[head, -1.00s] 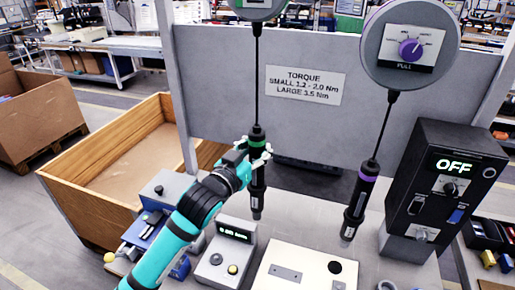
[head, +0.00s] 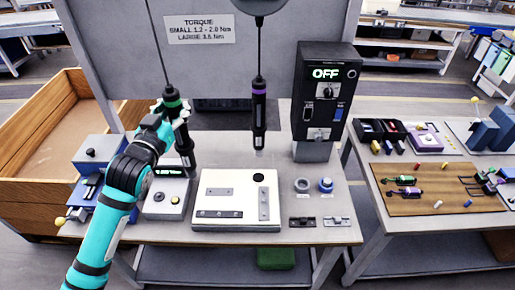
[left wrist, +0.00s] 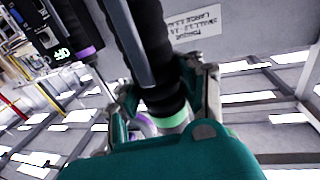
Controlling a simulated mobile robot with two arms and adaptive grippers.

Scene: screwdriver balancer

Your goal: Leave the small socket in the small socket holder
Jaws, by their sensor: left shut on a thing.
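My left gripper (head: 172,112) is shut on the green-banded screwdriver (head: 183,140), which hangs from a cable. The screwdriver is slightly tilted, its tip near the right side of a small grey box with a green display (head: 167,195). In the left wrist view the fingers (left wrist: 165,105) close around its dark body by the green band (left wrist: 172,120). I cannot tell whether a small socket is on the tip. A grey ring-shaped piece (head: 302,185) and a blue round piece (head: 326,184) stand on the table; I cannot tell which is the small socket holder. My right gripper is out of view.
A purple-banded screwdriver (head: 259,115) hangs free in the middle. A white plate with metal strips (head: 225,190) lies in front of it. A black control box reading OFF (head: 323,95) stands behind right. Two small brackets lie at the front right, and a second table (head: 400,225) stands further right.

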